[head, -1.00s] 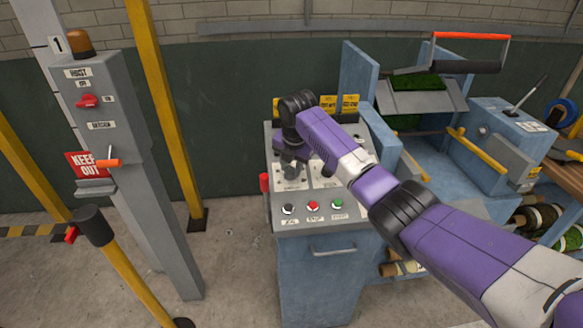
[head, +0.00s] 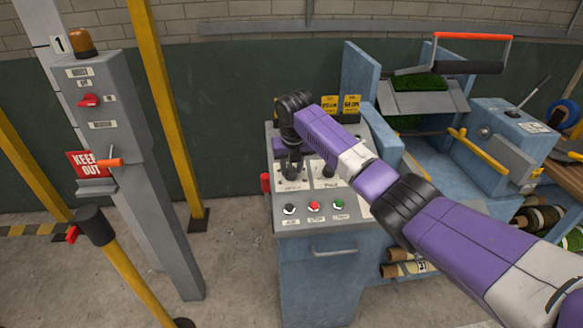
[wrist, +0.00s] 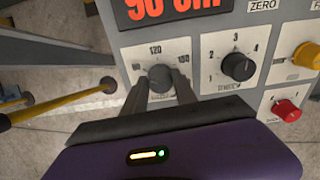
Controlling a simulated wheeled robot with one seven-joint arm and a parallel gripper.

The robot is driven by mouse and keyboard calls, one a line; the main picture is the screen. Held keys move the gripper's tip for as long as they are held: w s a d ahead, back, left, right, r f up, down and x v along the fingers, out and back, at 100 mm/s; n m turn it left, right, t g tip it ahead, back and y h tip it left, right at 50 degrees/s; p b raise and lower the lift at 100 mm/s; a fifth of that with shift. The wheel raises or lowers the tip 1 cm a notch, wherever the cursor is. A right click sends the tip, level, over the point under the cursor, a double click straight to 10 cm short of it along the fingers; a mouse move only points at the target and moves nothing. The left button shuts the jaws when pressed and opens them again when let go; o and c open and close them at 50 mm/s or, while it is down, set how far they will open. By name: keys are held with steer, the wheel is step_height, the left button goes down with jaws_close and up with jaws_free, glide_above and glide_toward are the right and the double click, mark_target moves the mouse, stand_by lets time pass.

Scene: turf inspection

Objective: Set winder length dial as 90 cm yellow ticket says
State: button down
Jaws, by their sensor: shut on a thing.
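My gripper (wrist: 161,92) is shut on the dial, one finger on each side. In the head view my gripper (head: 292,170) reaches down over the control panel and hides most of the dial.
A second dial (wrist: 237,67) marked 1 to 4 sits to the right, beside a yellow knob (wrist: 306,55) and a red knob (wrist: 287,110). Black, red and green buttons (head: 314,207) line the panel's front.

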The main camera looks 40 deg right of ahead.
steer(key=shift+a, duration=0.1)
stand_by(0.3)
steer(key=c, duration=1)
jaws_free()
steer(key=b+v, duration=0.1)
steer(key=v, duration=0.7)
steer(key=shift+b, duration=0.3)
steer(key=shift+f, duration=0.1)
